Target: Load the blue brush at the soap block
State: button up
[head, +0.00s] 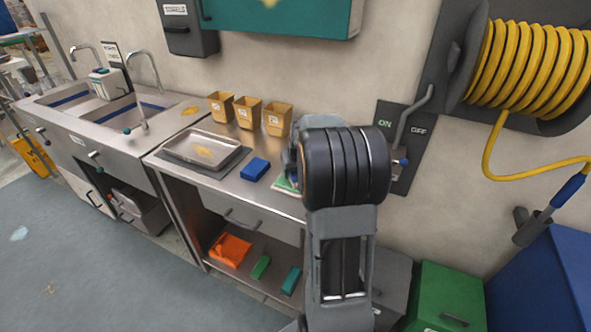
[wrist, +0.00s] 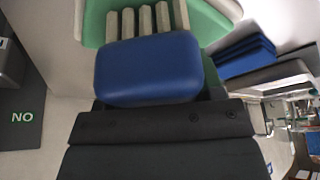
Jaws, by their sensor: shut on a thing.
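In the wrist view the blue brush (wrist: 148,72) has a rounded blue body with several pale bristle rows. My gripper (wrist: 160,115) is shut on it, with its dark jaws across the near side. The bristles point to a green block (wrist: 215,20), seemingly the soap block, at the top of the view. I cannot tell whether they touch. In the head view a bit of green (head: 284,185) shows on the counter by my arm, likely the same block. My own arm hides the brush and most of my gripper there.
A blue block (head: 255,169) lies on the steel counter left of my arm, beside a shallow metal tray (head: 190,160). Several tan bins (head: 247,112) stand at the wall. A lever with an ON/OFF plate (head: 408,125) is right of my arm. Sinks are far left.

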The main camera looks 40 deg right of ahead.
jog(key=shift+f+b, duration=0.35)
jog(key=shift+f, duration=0.1)
dwell(1.3)
jog(key=shift+r+p, duration=2.4)
jog(key=shift+r, duration=1.2)
